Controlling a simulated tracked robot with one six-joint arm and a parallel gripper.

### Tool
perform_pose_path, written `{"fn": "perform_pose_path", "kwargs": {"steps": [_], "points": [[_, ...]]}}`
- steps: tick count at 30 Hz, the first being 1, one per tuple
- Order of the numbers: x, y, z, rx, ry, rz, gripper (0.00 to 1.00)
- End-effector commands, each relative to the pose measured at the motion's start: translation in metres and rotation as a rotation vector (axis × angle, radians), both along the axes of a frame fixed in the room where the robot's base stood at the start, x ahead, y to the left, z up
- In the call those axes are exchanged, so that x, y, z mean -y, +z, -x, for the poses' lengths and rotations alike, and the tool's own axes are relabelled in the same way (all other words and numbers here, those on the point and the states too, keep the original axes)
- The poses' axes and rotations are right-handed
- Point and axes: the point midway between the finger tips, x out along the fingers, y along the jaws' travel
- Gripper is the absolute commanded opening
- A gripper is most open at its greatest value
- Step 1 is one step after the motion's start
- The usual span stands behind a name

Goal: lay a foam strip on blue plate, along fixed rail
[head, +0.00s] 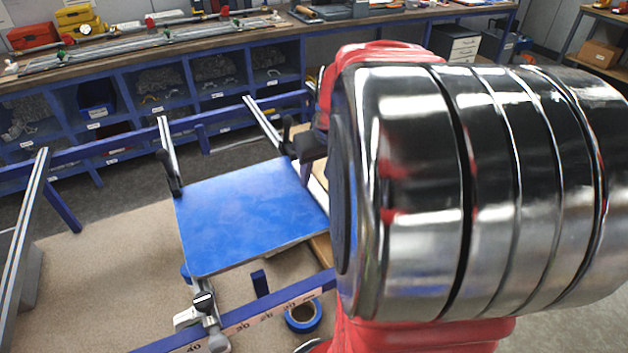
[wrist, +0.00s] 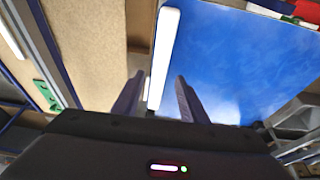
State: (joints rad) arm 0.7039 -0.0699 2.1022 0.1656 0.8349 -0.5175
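The blue plate (head: 250,215) lies flat in the middle of the head view, and it fills the right half of the wrist view (wrist: 235,60). A white strip (wrist: 163,55), which looks like the foam strip, lies along the plate's left edge in the wrist view. My gripper (wrist: 160,82) is open, one dark finger on each side of the strip's near end, with gaps visible on both sides. I cannot tell the height between fingers and strip. A blue rail with numbers (head: 250,322) runs in front of the plate.
Metal bars with black clamps (head: 168,160) stand behind the plate. A roll of blue tape (head: 303,316) lies near the numbered rail. A workbench with blue bins (head: 97,98) crosses the back. Beige surface (head: 110,260) left of the plate is clear.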

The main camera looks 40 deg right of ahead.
Motion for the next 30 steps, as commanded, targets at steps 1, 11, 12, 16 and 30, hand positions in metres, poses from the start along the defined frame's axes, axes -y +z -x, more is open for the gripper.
{"fn": "perform_pose_path", "kwargs": {"steps": [1,11,12,16,30], "points": [[0.0,0.01,0.002,0.004,-0.001,0.004,0.39],[-0.005,0.063,0.019,0.003,-0.002,0.004,0.39],[-0.005,0.068,0.02,0.004,-0.002,0.004,0.39],[-0.006,0.079,0.023,0.003,-0.002,0.004,0.39],[-0.007,0.082,0.024,0.002,0.0,0.001,0.39]]}}
